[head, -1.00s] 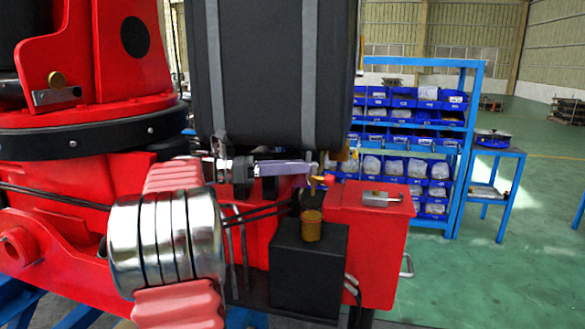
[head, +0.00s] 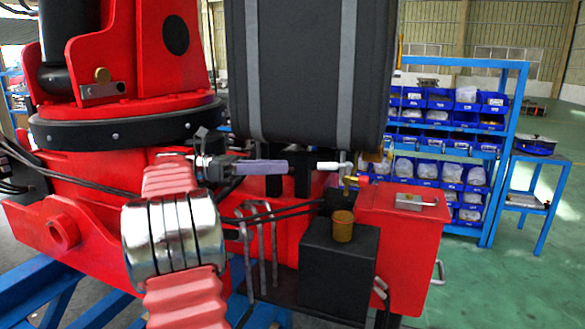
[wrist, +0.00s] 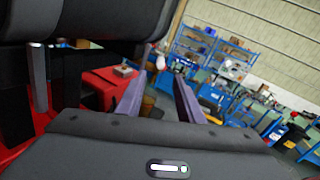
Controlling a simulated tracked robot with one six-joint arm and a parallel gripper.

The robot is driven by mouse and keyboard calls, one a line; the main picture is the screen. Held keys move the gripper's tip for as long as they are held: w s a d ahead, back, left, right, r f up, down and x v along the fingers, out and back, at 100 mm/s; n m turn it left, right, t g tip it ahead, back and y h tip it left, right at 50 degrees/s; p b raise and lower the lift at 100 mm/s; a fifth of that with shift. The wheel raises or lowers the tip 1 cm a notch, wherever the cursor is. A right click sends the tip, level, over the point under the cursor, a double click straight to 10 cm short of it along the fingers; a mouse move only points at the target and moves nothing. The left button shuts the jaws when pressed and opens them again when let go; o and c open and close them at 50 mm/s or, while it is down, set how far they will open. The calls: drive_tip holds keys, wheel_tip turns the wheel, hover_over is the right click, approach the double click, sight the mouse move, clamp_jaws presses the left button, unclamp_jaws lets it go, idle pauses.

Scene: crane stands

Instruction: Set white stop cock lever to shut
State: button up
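The white stop cock lever (head: 329,166) shows in the head view as a short, roughly level white bar. It is at the brass fittings above the black box. My gripper (head: 287,167) is to its left, with purple-grey fingers pointing at it across a small gap. In the wrist view my gripper (wrist: 159,79) is open, its two fingers apart with nothing gripped. A small white piece, seemingly the lever (wrist: 160,62), shows beyond and between the fingertips. The lever's exact angle is hard to tell there.
A black tank (head: 305,70) with grey straps hangs close above my gripper. A black box (head: 338,275) with a brass cap (head: 343,226) and a red box (head: 400,250) stand below and right. Black hoses (head: 280,211) run under the gripper. Blue shelving (head: 515,110) is farther back.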

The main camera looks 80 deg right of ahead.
drive_tip(key=shift+w+a, duration=0.1)
drive_tip(key=shift+w, duration=0.4)
